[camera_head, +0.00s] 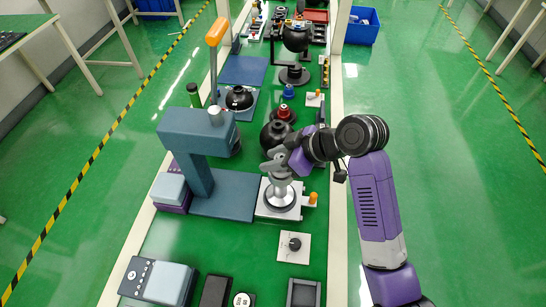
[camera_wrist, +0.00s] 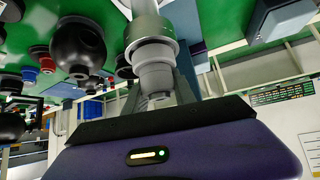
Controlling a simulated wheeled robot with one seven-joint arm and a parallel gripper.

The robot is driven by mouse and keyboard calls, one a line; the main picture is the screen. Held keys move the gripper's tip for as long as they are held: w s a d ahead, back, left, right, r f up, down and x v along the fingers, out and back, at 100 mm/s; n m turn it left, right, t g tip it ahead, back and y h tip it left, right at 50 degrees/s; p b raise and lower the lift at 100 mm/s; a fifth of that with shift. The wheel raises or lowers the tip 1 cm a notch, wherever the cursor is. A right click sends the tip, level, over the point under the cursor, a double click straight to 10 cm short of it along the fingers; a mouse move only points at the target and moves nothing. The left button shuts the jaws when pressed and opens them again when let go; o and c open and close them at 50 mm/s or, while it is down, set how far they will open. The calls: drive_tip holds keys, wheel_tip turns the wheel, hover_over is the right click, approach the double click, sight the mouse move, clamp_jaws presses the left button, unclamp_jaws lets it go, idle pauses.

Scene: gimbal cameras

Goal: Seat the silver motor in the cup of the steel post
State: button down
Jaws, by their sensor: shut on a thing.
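The steel post (camera_head: 281,186) stands upright on a round silver base on a white plate (camera_head: 264,209). My gripper (camera_head: 276,161) is at the top of the post and shut on the silver motor (camera_wrist: 155,74). The wrist view is upside down: the post's cup (camera_wrist: 151,45) shows above the motor in the picture. The motor is in line with the cup and at its rim. I cannot tell how deep it sits. In the head view my fingers mostly hide the motor and the cup.
A blue-grey press-like machine (camera_head: 197,132) stands close on the left. A black ball-shaped thing (camera_head: 274,134) is just behind my gripper. An orange knob (camera_head: 313,198) is at the plate's right. A white dial plate (camera_head: 294,246) lies in front.

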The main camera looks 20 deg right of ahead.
drive_tip(key=shift+f+b, duration=0.35)
drive_tip(key=shift+f, duration=0.25)
drive_tip(key=c, duration=0.9)
unclamp_jaws()
drive_tip(key=shift+c, duration=0.2)
drive_tip(key=b+v, duration=0.1)
drive_tip(key=v, duration=0.6)
drive_tip(key=shift+s+d+r, duration=0.2)
drive_tip(key=shift+s+r, duration=0.05)
